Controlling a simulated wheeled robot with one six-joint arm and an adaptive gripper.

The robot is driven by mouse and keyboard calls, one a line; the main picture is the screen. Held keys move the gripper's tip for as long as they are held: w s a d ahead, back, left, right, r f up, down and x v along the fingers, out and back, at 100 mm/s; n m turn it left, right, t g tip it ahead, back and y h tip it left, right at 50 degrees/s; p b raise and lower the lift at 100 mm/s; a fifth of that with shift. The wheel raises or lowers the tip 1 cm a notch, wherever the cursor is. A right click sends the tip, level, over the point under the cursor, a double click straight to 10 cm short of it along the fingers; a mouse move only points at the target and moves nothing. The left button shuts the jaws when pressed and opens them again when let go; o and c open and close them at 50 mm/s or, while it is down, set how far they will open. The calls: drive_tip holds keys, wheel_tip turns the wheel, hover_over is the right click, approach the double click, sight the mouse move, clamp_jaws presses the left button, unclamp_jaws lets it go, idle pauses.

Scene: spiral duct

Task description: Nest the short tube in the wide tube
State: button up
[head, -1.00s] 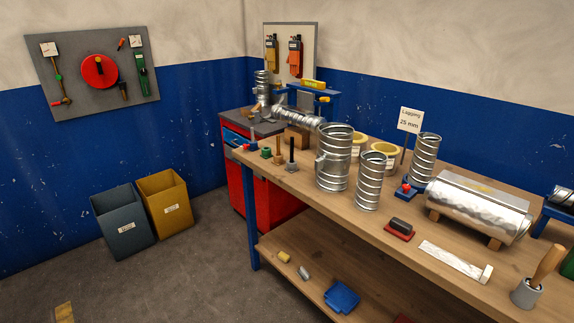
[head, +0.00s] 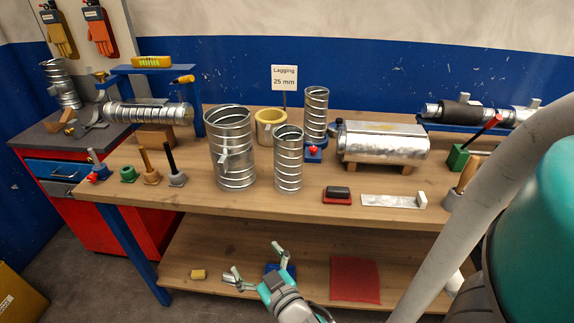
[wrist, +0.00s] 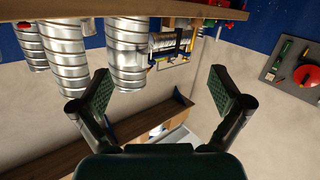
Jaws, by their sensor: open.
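The wide tube (head: 230,150), a broad ribbed metal cylinder with a small tab on its side, stands upright on the workbench. A shorter, narrower ribbed tube (head: 288,160), which looks like the short tube, stands upright just right of it, apart from it. A slim ribbed tube (head: 316,112) stands behind. My gripper (head: 257,265) is open and empty, low in front of the bench, below the tubes. In the wrist view the scene is upside down; the wide tube (wrist: 126,50) and the short tube (wrist: 63,45) show beyond the open fingers (wrist: 158,92).
The workbench (head: 400,222) carries a yellow roll (head: 268,127), a wrapped duct (head: 382,145), a red-and-black block (head: 338,195) and a metal strip (head: 390,201). Small tools stand at its left end. The lower shelf (head: 215,262) holds a red sheet (head: 355,280). The bench's front edge lies above my gripper.

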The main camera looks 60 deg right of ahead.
drive_tip(key=w+d+r+m+g+h, duration=0.2)
drive_tip(key=w+d+r+m+h, duration=0.15)
drive_tip(key=d+r, duration=0.45)
drive_tip(key=m+g+h, duration=0.4)
drive_tip(key=m, duration=0.1)
approach(289, 141)
drive_tip(key=x, duration=0.8)
drive_tip(key=shift+f, duration=0.1)
drive_tip(key=shift+x, duration=3.2)
drive_tip(key=shift+w+a, duration=0.1)
drive_tip(key=c, duration=1.6)
